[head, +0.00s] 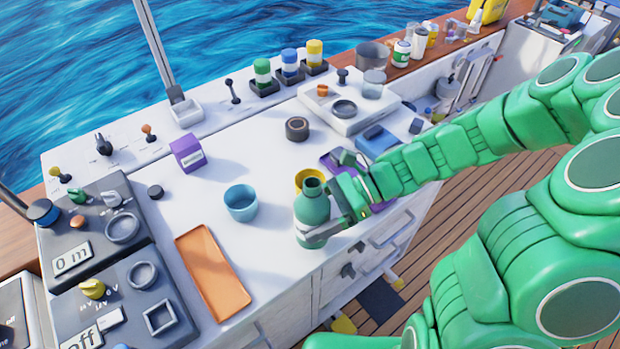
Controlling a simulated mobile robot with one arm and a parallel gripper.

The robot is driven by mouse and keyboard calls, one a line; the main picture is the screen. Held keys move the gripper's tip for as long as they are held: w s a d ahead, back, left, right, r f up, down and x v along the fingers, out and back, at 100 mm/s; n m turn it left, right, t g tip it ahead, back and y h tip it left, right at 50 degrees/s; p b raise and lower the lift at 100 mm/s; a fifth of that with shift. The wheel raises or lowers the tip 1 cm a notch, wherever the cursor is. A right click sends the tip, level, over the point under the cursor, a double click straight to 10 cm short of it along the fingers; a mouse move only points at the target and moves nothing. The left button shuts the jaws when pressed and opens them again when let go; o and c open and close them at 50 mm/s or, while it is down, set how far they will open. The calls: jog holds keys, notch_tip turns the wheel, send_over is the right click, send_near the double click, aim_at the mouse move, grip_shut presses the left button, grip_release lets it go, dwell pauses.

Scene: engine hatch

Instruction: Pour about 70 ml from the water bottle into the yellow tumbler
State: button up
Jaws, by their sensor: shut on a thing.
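A green bottle (312,208) with an open neck stands upright near the front edge of the white counter. It is the only bottle near my arm, and I take it as the water bottle. My gripper (327,229) is shut on its lower part from the right. I cannot tell whether its base touches the counter. The yellow tumbler (309,178) is just behind the bottle, partly hidden by its neck; mostly its rim shows. The water level inside the bottle is hidden.
A blue cup (241,203) stands left of the bottle, with an orange tray (212,272) in front. A purple box (187,153) and a dark round puck (297,128) stand farther back. A purple tray (340,160) lies behind my gripper. The counter's middle is mostly clear.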

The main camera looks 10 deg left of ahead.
aim_at(298, 214)
jog(key=shift+r+m, duration=0.3)
jog(key=shift+r, duration=0.3)
jog(key=shift+w+m+g, duration=0.1)
jog(key=shift+m+g, duration=0.5)
jog(key=r+m, duration=0.1)
jog(key=r+m+g, duration=0.1)
jog(key=r, duration=0.1)
jog(key=shift+w+a+m+g+y, duration=0.1)
jog(key=shift+w+m+g+y, duration=0.15)
jog(key=shift+m+g+y, duration=0.15)
jog(key=shift+s+f+m+g, duration=0.15)
jog(key=shift+m+g, duration=0.15)
jog(key=shift+m, duration=0.2)
jog(key=shift+s+f+y, duration=0.1)
jog(key=shift+f+y, duration=0.15)
jog(key=shift+y, duration=0.05)
jog(key=f+m, duration=0.1)
jog(key=s+f+m+g+y, duration=0.1)
jog(key=f+m, duration=0.1)
jog(key=shift+f, duration=0.3)
jog(key=shift+s+d+r+m+y, duration=0.2)
jog(key=shift+r+m+y, duration=0.1)
jog(key=shift+r+m, duration=0.5)
jog(key=shift+w+r+m+y, duration=0.3)
jog(key=shift+r+m, duration=0.15)
jog(key=shift+m, duration=0.25)
jog(key=shift+w+a+r+g, duration=0.1)
jog(key=shift+r+g, duration=0.15)
jog(key=shift+g, duration=0.05)
